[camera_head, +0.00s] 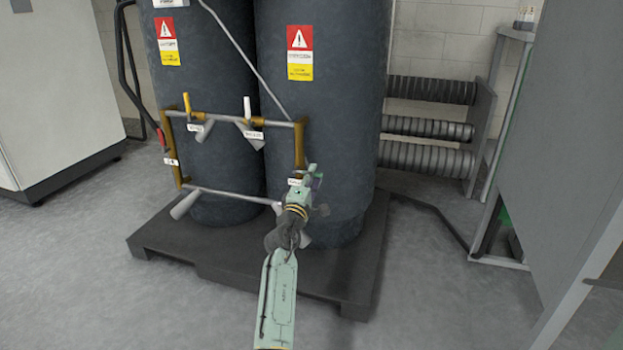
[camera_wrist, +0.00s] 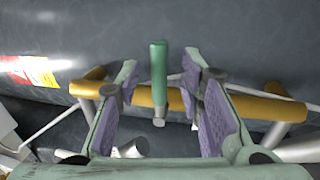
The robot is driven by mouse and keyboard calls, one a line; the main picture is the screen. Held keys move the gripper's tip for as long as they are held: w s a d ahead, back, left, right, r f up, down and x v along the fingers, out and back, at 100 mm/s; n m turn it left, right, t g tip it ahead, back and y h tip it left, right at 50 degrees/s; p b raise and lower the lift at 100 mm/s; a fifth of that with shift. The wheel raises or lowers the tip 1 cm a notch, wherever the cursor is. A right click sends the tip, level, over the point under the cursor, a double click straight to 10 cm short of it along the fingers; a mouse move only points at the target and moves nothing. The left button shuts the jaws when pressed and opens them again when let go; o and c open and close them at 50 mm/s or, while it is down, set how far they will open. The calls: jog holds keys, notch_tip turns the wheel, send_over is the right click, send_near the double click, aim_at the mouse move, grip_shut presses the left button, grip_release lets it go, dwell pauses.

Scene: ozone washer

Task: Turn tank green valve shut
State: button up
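The green valve handle (camera_wrist: 159,75) stands between the two open fingers of my gripper (camera_wrist: 165,95) in the wrist view. It is a short green lever on a brass-coloured pipe (camera_wrist: 262,106) and shows a gap to the pads on both sides. In the head view my gripper (camera_head: 306,182) is at the lower right of the pipe frame in front of the right tank (camera_head: 325,120). There my gripper and arm hide most of the green valve.
A second dark tank (camera_head: 205,80) stands at left on the same dark pallet (camera_head: 220,258). Yellow (camera_head: 187,103) and white (camera_head: 247,107) valve handles top the pipe frame; a red one (camera_head: 162,138) is at its left. A grey cabinet (camera_head: 590,120) stands at right. Floor at left is clear.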

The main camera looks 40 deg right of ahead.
jog(key=shift+r, duration=0.15)
notch_tip(320, 180, up, 10)
dwell(0.5)
jog(key=shift+c, duration=0.4)
